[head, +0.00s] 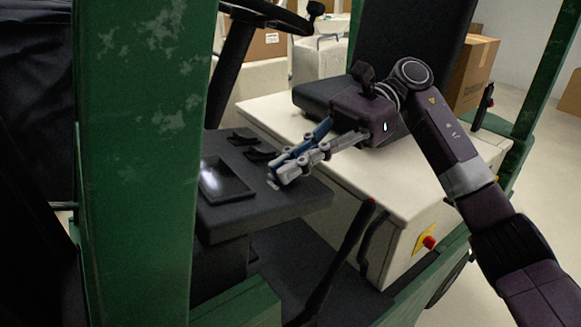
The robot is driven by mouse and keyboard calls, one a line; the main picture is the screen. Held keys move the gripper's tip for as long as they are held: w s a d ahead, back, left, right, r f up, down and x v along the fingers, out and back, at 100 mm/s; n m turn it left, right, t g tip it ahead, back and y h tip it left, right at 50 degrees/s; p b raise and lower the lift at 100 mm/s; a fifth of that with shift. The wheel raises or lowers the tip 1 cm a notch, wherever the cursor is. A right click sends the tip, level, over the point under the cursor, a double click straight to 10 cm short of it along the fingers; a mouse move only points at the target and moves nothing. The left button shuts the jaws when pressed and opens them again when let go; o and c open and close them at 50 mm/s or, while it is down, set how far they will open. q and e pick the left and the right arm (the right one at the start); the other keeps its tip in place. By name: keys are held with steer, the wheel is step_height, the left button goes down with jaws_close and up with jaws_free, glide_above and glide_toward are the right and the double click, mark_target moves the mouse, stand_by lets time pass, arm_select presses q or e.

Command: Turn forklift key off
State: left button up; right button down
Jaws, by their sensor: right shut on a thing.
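The forklift's dark dashboard (232,211) reaches out from behind the green post in the middle of the head view. My right gripper (279,175) comes in from the right, with its fingertips low over the dashboard's top near its right side. It is shut on the forklift key, which the fingers almost wholly hide. I cannot make out which way the key is turned. My left gripper is not in view.
A dark screen (226,180) lies left of the fingertips, with black switches behind it. The steering wheel (268,14) is above. A green post (130,160) blocks the left side. A lever with a red tip (345,250) and a red button (429,242) are at lower right.

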stand_by(0.3)
steer(key=c, duration=2.1)
jaws_free()
steer(key=shift+g, duration=0.3)
steer(key=shift+v, duration=3.85)
steer(key=shift+r, duration=0.1)
